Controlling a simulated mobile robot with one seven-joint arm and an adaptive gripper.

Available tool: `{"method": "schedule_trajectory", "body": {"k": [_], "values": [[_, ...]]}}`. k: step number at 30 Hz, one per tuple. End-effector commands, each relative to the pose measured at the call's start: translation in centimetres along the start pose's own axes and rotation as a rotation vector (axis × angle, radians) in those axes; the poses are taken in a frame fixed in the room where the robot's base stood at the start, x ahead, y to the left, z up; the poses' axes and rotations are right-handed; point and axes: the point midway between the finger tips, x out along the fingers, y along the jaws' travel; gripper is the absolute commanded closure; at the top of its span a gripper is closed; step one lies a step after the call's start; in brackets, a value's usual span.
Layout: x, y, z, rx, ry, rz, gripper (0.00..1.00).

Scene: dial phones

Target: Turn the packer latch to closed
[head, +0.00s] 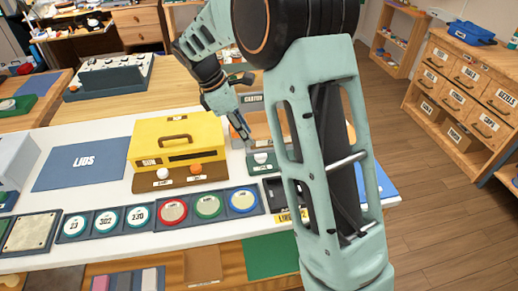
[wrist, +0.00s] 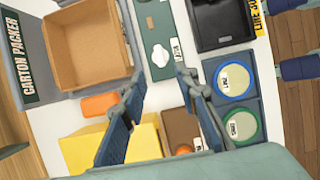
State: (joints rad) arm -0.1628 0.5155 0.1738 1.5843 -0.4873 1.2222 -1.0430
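The carton packer (wrist: 40,60) is a grey frame with a dark "CARTON PACKER" sign, holding an open brown carton (wrist: 88,45). Beside it is a green panel (wrist: 158,12) with a white knob (wrist: 160,56), which looks like the packer latch. A small label beside the knob is too small to read. In the head view the white knob (head: 261,157) shows on its green panel, right of the yellow box. My gripper (wrist: 157,84) is open and empty, its two fingers well apart, with the knob ahead between them. In the head view my gripper (head: 241,128) points down just above the panel.
A yellow box (head: 178,137) stands left of the panel, with white and orange knobs before it. An orange block (wrist: 98,104) lies near my finger. A black tray (wrist: 222,22) is beside the panel. Round coloured dials (head: 208,205) line the front edge.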

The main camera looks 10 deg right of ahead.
Motion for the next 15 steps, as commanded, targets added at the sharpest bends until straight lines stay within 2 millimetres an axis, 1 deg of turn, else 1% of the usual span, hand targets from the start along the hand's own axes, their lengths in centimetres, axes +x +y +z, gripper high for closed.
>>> {"method": "schedule_trajectory", "body": {"k": [1, 3, 9, 15], "values": [[1.2, -0.1, 0.1, 0.001, -0.002, -0.005, 0.72], [2.6, -0.1, 0.1, 0.002, -0.003, -0.005, 0.72], [6.3, -0.1, 0.0, 0.0, -0.001, -0.004, 0.72], [8.6, -0.1, 0.1, 0.002, -0.002, -0.002, 0.72]]}}
